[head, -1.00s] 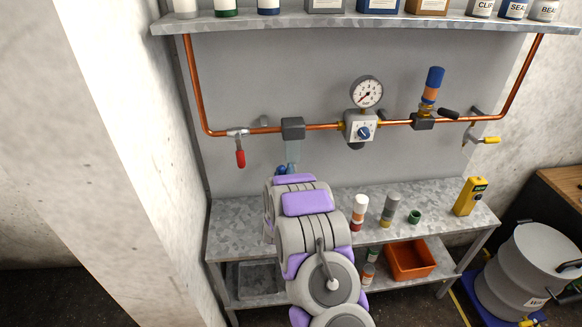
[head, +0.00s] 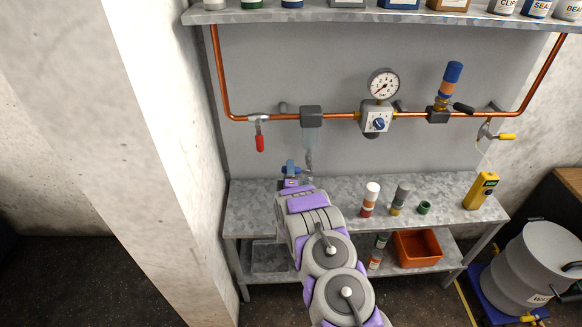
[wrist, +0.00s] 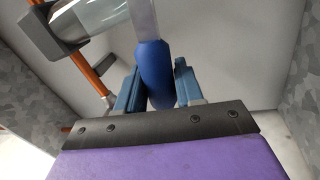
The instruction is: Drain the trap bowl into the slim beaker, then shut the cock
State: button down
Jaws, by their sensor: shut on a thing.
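The trap bowl (head: 309,140) is a clear cylinder hanging under a dark grey block on the copper pipe. A small grey fitting (head: 308,162), probably its cock, shows at its lower end; I cannot tell its setting. Liquid in the beaker cannot be made out.
A red-handled valve (head: 259,142) is left of the bowl; a gauge (head: 384,85) and regulator are right. The bench (head: 335,190) carries capped bottles (head: 370,197), a green cup (head: 424,207) and a yellow device (head: 481,190). A wall (head: 165,130) stands close at left.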

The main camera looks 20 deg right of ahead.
jog(key=shift+s+a+f+n+y, duration=0.15)
jog(key=shift+f+n+y, duration=0.15)
jog(key=shift+f+n, duration=0.8)
jog(key=c, duration=0.9)
grip_release()
jog(key=shift+f, duration=0.1)
jog(key=shift+o, duration=0.3)
jog(key=shift+r, duration=0.2)
jog(key=shift+r, duration=0.1)
